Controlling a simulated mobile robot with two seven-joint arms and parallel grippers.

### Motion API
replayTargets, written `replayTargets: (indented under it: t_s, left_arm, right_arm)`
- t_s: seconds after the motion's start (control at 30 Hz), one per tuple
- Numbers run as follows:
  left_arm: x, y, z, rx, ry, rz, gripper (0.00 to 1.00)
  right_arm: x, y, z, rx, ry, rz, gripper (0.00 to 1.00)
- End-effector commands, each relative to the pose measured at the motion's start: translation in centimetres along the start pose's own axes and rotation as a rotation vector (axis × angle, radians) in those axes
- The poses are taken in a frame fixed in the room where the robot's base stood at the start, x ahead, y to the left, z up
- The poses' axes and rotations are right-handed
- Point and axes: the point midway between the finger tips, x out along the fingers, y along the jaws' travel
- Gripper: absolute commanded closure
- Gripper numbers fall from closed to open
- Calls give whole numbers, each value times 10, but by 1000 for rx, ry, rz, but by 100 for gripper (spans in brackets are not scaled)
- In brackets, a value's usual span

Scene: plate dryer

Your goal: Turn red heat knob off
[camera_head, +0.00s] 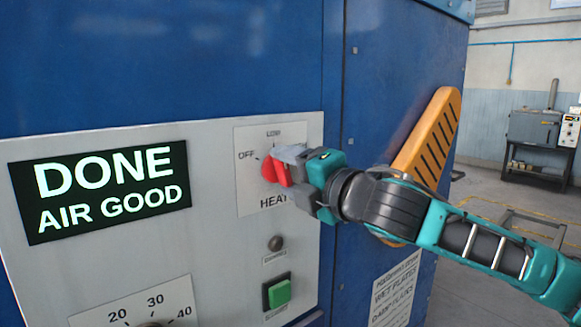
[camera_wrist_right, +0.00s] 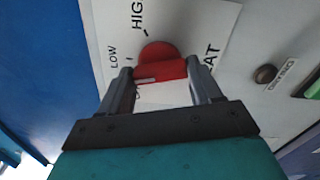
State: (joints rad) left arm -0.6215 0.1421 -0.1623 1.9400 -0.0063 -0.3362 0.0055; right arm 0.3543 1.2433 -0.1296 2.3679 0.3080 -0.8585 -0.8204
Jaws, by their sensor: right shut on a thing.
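The red heat knob (camera_head: 268,170) sits on a white label plate with OFF, LOW and HEAT printed around it. It also shows in the right wrist view (camera_wrist_right: 158,52), with LOW to its left and HIGH above. My right gripper (camera_head: 284,164) reaches in from the right and is shut on the knob's raised bar. In the wrist view its two fingers (camera_wrist_right: 160,72) stand at opposite ends of the bar. The fingers hide part of the knob in the head view, and I cannot tell exactly where it points. My left gripper is not in view.
A display (camera_head: 105,192) reads DONE, AIR GOOD. A small dark round button (camera_head: 276,243) and a green button (camera_head: 279,293) sit below the knob, with a numbered dial (camera_head: 140,310) lower left. A yellow slotted part (camera_head: 430,140) stands out behind my right arm.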

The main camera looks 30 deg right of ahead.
Motion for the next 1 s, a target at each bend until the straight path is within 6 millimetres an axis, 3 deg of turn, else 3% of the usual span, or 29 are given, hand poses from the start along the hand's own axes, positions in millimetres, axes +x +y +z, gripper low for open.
replayTargets:
  t_s: [0.5,1.0]
  left_arm:
    - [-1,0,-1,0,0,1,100]
    - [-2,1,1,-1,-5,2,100]
  right_arm:
    - [0,0,0,-478,-2,0,67]
    - [0,0,0,-735,0,-1,67]
